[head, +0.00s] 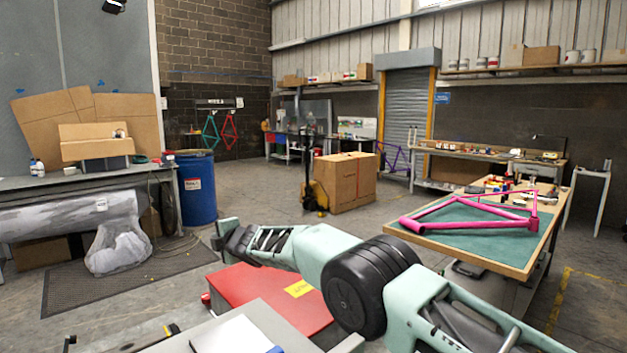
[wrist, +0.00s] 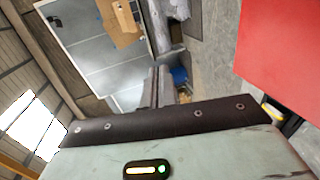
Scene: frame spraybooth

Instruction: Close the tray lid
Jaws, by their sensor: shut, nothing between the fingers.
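A red flat-topped piece (head: 262,290) with a yellow label stands low in front of me, partly behind my arm. A red flat surface also fills the upper right of the wrist view (wrist: 285,55). I cannot tell whether this red piece is the tray lid, and no tray is clearly seen. My gripper (head: 219,234) is at the left end of my stretched arm, above and left of the red piece and apart from it. In the wrist view its two dark fingers (wrist: 158,82) lie together, shut and empty.
A wooden table with a green mat (head: 462,240) holding a pink frame (head: 475,212) stands to the right. A blue drum (head: 196,190) and a bench with a wrapped roll (head: 75,213) stand left. A large carton (head: 343,182) is farther back. The floor between is open.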

